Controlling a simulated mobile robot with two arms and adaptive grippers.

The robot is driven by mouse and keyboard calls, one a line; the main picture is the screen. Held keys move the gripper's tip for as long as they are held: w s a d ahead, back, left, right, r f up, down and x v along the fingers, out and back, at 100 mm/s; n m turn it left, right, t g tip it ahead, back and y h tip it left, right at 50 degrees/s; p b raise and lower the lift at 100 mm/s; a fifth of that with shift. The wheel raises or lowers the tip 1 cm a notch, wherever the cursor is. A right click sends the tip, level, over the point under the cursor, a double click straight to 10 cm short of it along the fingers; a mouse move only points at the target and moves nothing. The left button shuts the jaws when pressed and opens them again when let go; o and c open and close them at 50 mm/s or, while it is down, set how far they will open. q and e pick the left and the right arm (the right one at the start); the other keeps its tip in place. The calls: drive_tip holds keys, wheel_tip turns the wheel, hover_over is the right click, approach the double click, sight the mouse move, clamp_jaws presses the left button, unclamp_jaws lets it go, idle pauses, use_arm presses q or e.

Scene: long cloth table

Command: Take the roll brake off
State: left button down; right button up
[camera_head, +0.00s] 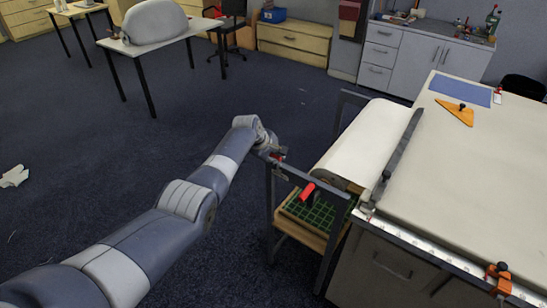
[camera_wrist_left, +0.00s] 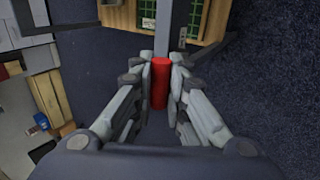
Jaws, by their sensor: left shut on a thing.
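My left gripper (camera_head: 277,155) is at the near left end of the roll stand (camera_head: 297,175). In the left wrist view my gripper (camera_wrist_left: 160,75) is shut on a red cylindrical grip (camera_wrist_left: 160,88), with a finger on each side. A bit of the red grip (camera_head: 281,158) shows at the fingertips in the head view. A second red handle with a black part (camera_head: 308,192) sits on the stand's front bar, apart from my gripper. The white cloth roll (camera_head: 362,140) lies in the stand. Which red part is the roll brake I cannot tell for certain. My right gripper is out of view.
The long cloth table (camera_head: 480,170) stands right of the roll, with a dark bar (camera_head: 398,158) along its end. An orange triangle (camera_head: 456,111) and a blue sheet (camera_head: 461,92) lie on it. A green grid (camera_head: 318,214) sits low in the stand. The floor left is mostly clear.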

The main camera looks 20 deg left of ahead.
use_arm(q)
drive_tip(key=shift+w+d+r+t, duration=0.3)
drive_tip(key=shift+w+d+r, duration=0.1)
drive_tip(key=shift+w+r, duration=0.25)
drive_tip(key=c, duration=1.6)
unclamp_jaws()
drive_tip(key=shift+d+f, duration=0.1)
drive_tip(key=shift+f, duration=0.1)
drive_tip(key=shift+s+f, duration=0.1)
drive_tip(key=shift+s, duration=0.1)
